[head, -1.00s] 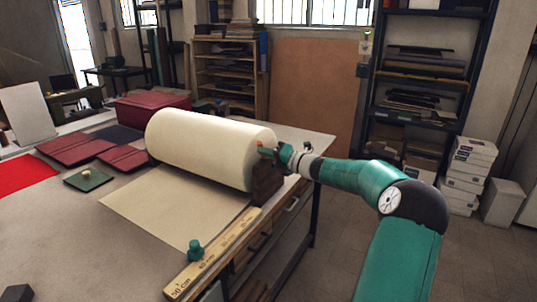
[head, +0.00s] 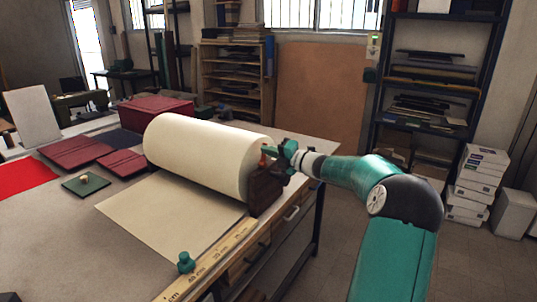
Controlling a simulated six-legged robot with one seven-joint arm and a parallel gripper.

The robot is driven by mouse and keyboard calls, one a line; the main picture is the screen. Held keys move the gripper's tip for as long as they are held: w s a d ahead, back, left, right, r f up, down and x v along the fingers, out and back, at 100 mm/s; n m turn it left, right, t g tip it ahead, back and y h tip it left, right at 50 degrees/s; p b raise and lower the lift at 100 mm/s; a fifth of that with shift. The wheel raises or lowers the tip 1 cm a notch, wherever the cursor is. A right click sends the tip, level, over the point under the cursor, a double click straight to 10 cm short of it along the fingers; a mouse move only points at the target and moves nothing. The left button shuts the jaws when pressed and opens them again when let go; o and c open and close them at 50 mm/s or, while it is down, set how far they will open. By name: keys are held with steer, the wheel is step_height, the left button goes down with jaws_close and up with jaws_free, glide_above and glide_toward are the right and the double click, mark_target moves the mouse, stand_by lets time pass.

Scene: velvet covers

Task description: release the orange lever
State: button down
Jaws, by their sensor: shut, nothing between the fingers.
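The orange lever (head: 263,157) shows as a small orange piece at the right end of the large cream roll (head: 200,155). It is above the dark brown end block (head: 266,190) that stands by that end. My gripper (head: 270,150) is shut and empty, right at the lever from the right side. It hides part of the lever, and I cannot tell whether the two touch. A cream sheet (head: 165,218) runs from under the roll toward the front of the table.
A wooden ruler (head: 215,262) with a green knobbed weight (head: 186,262) lies along the table's front right edge.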

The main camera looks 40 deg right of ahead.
steer(key=shift+w+d+f, duration=0.1)
steer(key=shift+w+d, duration=0.15)
steer(key=shift+d, duration=0.35)
steer(key=shift+w+d+f, duration=0.1)
steer(key=shift+w+d, duration=0.1)
steer(key=shift+d, duration=0.35)
steer(key=shift+d, duration=0.1)
steer(key=shift+r, duration=0.1)
